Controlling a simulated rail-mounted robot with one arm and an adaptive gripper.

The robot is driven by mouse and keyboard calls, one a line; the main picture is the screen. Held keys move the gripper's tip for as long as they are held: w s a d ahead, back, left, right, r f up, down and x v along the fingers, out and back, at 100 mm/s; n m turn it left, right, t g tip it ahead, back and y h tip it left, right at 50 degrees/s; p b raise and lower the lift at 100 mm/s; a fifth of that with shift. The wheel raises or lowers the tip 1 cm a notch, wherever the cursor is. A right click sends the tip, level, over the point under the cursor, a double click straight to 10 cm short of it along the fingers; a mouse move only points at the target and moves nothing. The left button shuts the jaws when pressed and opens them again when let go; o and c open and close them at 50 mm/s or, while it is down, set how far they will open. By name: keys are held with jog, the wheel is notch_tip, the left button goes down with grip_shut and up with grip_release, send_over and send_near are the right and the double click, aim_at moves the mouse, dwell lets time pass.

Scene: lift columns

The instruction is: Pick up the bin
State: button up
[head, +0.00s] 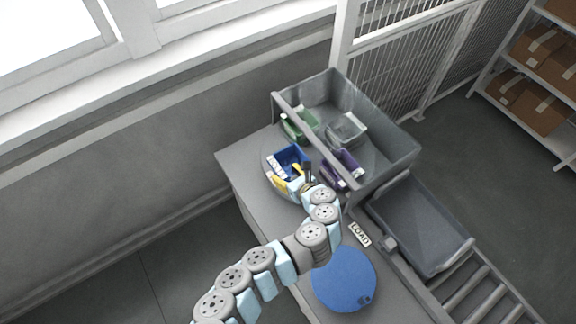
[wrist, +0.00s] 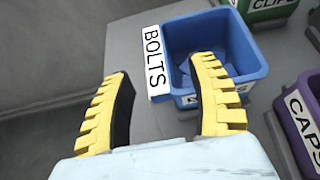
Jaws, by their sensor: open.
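A blue bin (head: 291,155) with a white label stands on the grey bench beside the large grey crate. In the wrist view the blue bin (wrist: 225,40) reads BOLTS on its left side and looks empty. My gripper (head: 298,180) is at the bin's near side; its yellow fingers with black pads (wrist: 162,70) are open and empty. In the wrist view the right finger overlaps the bin's opening and near wall, and the left finger is left of the BOLTS label. I cannot tell whether either finger touches the bin.
A green bin (head: 299,124), a purple bin (head: 343,168) and a pale grey bin (head: 347,130) stand near or behind the crate's front bar (head: 312,138). A blue disc (head: 343,280), a LOAD sign (head: 360,234) and a dark tray (head: 420,225) on rollers are nearer.

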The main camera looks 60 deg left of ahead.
aim_at(278, 168)
jog(key=shift+s+r+p+x, duration=0.15)
jog(key=shift+p+x, duration=0.1)
jog(key=shift+x, duration=0.6)
jog(key=shift+s+r+p+x, duration=0.15)
jog(key=shift+p+x, duration=0.1)
jog(key=shift+x, duration=1.8)
jog(key=shift+d, duration=0.1)
grip_shut()
